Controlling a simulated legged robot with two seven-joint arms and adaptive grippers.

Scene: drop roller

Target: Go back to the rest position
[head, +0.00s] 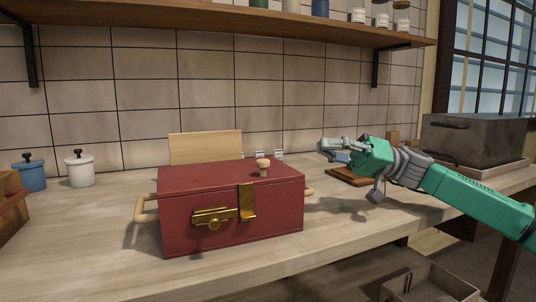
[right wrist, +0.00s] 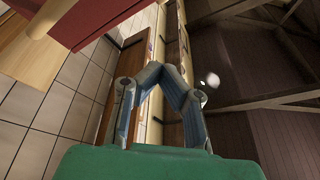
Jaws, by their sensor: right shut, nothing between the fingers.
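My right gripper (head: 328,147) is on the right side of the head view, above the counter and to the right of the red box. It is shut and empty, with its fingertips pointing left. In the right wrist view its fingers (right wrist: 158,70) come together at the tips. The red box (head: 230,215) stands closed on the counter, with a brass latch (head: 214,217), a wooden knob (head: 263,167) on the lid and wooden side handles. My gripper is apart from the box. My left gripper is not in view.
The wooden counter (head: 110,270) has free room in front of the box. A blue jar (head: 30,176) and a white jar (head: 80,171) stand at the left. A dark grey bin (head: 470,140) sits at the back right. A shelf (head: 200,20) runs above.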

